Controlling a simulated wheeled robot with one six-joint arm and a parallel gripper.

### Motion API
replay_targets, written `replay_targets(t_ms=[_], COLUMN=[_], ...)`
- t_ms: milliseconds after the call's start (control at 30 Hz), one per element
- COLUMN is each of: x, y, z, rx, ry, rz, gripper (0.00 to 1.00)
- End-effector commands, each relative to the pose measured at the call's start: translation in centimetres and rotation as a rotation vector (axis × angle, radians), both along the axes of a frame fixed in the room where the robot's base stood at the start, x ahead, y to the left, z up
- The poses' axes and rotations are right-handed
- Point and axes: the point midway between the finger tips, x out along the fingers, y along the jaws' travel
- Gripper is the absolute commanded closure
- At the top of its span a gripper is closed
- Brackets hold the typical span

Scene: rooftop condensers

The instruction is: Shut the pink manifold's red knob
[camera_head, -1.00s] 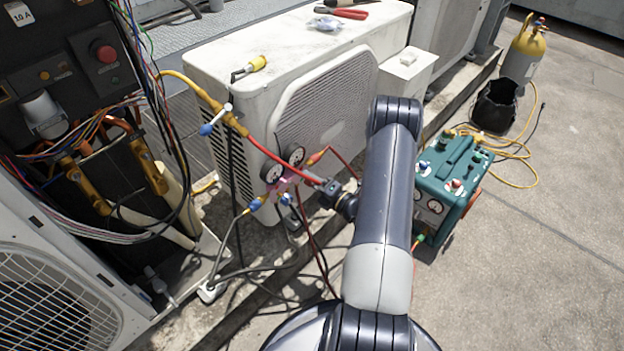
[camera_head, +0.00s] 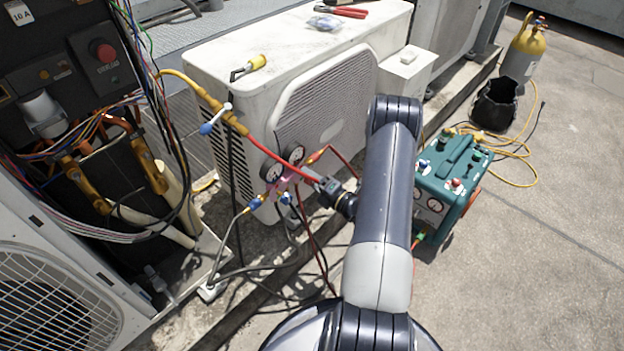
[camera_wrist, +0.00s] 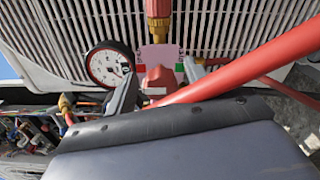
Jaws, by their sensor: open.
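The pink manifold (camera_head: 283,185) hangs at the front corner of the white condenser, under two round gauges. In the wrist view the pink manifold (camera_wrist: 160,55) faces me, and its red knob (camera_wrist: 158,77) shows in the middle. My gripper (camera_head: 313,179) is beside the manifold's right side in the head view, where the knob is not clearly seen. In the wrist view my gripper (camera_wrist: 160,84) is open, with one finger on either side of the knob in the picture. I cannot tell whether either finger touches it.
A red hose (camera_wrist: 235,68) crosses the wrist view close in front of the right finger. A gauge (camera_wrist: 110,64) is just left of the knob. The white condenser (camera_head: 222,62) stands behind the manifold. A teal machine (camera_head: 452,185) stands right of my arm.

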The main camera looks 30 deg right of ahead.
Motion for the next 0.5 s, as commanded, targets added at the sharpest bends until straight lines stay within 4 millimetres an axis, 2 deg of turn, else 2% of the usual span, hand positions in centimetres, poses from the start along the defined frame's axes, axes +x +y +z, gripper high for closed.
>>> replay_targets(t_ms=[167,267,500], x=[-0.4,-1.3,-5.6], y=[-0.2,-0.6,-2.2], z=[0.0,0.1,0.2], rx=[0.000,0.000,0.003], ry=[0.001,0.001,0.000], rz=[-0.001,-0.004,-0.006], gripper=[0.48,0.48,0.48])
